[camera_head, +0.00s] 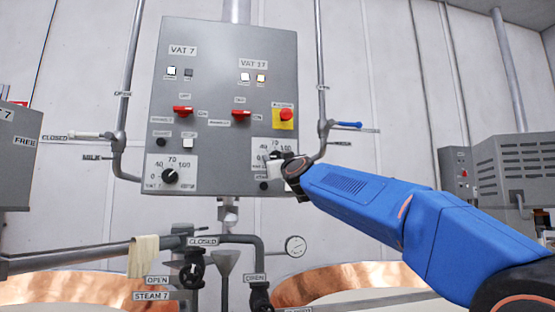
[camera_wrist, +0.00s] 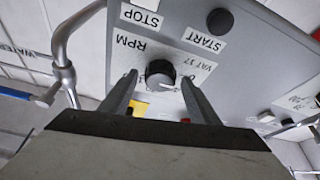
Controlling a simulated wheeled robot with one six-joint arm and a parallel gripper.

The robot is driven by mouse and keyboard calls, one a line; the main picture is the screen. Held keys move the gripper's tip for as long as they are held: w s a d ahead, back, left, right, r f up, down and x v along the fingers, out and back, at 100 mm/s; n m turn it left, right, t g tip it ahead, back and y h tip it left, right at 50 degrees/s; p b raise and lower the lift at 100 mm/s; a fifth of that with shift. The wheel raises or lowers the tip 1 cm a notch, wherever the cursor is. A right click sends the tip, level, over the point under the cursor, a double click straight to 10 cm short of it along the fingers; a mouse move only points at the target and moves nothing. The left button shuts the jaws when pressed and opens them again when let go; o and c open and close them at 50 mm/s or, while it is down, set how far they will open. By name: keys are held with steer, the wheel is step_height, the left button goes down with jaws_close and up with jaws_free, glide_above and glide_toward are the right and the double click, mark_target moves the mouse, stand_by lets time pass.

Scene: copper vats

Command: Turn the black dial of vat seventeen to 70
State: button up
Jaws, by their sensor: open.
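The grey control panel (camera_head: 228,60) carries a VAT 7 column on the left and a VAT 17 column on the right. The scale plate of vat seventeen (camera_head: 263,146) shows at lower right; my gripper (camera_head: 277,160) and arm hide its dial there. In the wrist view, upside down, the black dial (camera_wrist: 160,73) lies between the two fingers of my gripper (camera_wrist: 160,77). The fingers are open, with a gap visible on each side of the dial. The dial's pointer and most scale numbers cannot be read.
The similar VAT 7 dial (camera_head: 170,176) is at lower left. Red switches (camera_head: 241,116) and a red stop button on yellow (camera_head: 284,115) sit above. A black button (camera_wrist: 220,20) is close to the dial. A pipe with a blue lever (camera_head: 347,125) runs right of the panel.

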steer(key=shift+w+a, duration=0.1)
steer(key=shift+w, duration=0.1)
steer(key=shift+c, duration=0.5)
steer(key=c, duration=0.9)
steer(key=shift+c, duration=0.2)
